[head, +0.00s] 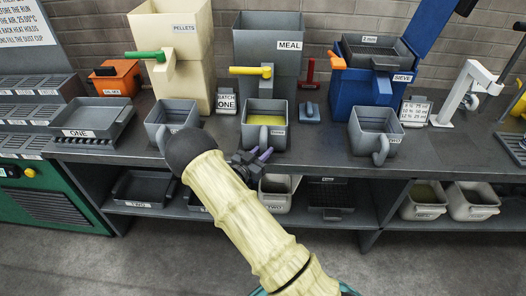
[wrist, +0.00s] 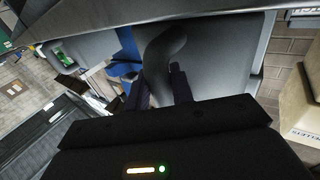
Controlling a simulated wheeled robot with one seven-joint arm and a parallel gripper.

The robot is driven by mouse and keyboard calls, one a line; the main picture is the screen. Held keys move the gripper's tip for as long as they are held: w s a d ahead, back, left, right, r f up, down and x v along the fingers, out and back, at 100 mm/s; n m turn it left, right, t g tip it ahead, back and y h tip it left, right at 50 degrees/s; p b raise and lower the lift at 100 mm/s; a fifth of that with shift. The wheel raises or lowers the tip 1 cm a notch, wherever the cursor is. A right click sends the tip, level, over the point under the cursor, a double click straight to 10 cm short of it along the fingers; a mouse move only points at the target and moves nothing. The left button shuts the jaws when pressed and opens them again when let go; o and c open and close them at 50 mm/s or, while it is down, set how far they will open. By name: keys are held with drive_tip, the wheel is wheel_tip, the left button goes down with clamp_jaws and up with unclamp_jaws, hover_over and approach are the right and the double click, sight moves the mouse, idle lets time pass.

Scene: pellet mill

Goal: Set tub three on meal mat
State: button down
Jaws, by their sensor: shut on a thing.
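A grey tub (head: 283,135) with yellow meal inside stands on the bench below the meal hopper (head: 268,50), its handle towards me. Its label is too small to read, so I cannot tell if it is tub three. My gripper (head: 262,154) is at this handle. In the wrist view, my gripper's fingers (wrist: 156,80) are on either side of the grey handle (wrist: 163,50), shut on it, with the tub body (wrist: 222,60) behind. I cannot tell whether the tub is lifted. The meal mat cannot be made out.
Another grey tub (head: 158,133) stands left under the pellets hopper (head: 180,75), and one (head: 395,138) stands right before the blue siever (head: 362,98). Tray ONE (head: 87,115) is at far left. The lower shelf holds tubs and trays.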

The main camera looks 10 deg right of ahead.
drive_tip(key=shift+f+b, duration=0.5)
drive_tip(key=shift+b, duration=0.35)
idle(0.7)
drive_tip(key=c, duration=1.2)
unclamp_jaws()
drive_tip(key=shift+o, duration=0.9)
drive_tip(key=shift+f, duration=0.15)
drive_tip(key=o, duration=1)
drive_tip(key=shift+v, duration=4.5)
drive_tip(key=shift+r, duration=0.3)
